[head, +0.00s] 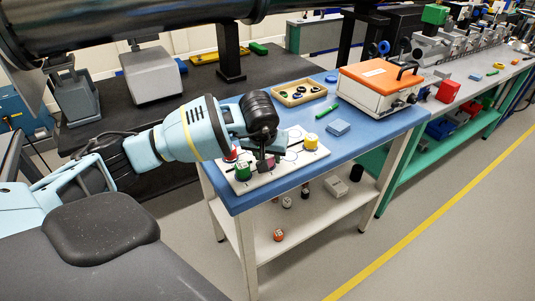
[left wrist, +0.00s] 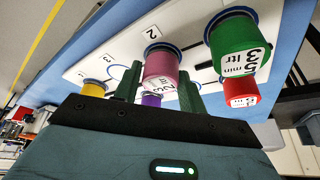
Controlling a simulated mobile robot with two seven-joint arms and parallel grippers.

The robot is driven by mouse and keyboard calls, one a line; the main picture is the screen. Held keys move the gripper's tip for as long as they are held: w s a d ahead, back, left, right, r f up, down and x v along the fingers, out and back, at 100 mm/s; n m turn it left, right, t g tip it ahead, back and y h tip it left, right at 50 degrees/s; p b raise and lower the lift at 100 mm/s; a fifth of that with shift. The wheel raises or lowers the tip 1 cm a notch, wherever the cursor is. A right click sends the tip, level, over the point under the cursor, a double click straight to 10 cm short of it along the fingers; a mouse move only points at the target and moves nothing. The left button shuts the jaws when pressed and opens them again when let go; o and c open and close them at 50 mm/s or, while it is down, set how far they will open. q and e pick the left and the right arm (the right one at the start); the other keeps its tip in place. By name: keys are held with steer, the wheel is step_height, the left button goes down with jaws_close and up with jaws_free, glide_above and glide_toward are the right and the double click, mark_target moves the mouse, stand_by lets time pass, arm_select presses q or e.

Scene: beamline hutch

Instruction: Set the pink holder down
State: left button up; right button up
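My left gripper (head: 266,154) points down over the white board (head: 312,155) on the blue table. The pink holder (head: 269,164) is between its fingers, partly hidden by them. In the left wrist view the two dark green fingers (left wrist: 160,92) stand close on both sides of the pink holder (left wrist: 161,66), shut on it. Its blue-rimmed far end is beside the label 2. I cannot tell whether it touches the board. My right gripper is not in view.
A green holder (head: 243,172), a red holder (head: 231,154) and a yellow holder (head: 311,142) stand on the board. A purple holder (left wrist: 151,100) shows behind the fingers. A wooden tray (head: 299,93), a blue block (head: 338,128) and an orange-topped box (head: 378,85) are farther back.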

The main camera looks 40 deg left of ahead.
arm_select(q)
steer(key=o, duration=0.3)
steer(key=shift+r, duration=0.1)
steer(key=shift+r, duration=0.3)
steer(key=v, duration=1.1)
steer(key=shift+s+r+p, duration=0.2)
steer(key=shift+r+p, duration=0.05)
steer(key=shift+p, duration=0.1)
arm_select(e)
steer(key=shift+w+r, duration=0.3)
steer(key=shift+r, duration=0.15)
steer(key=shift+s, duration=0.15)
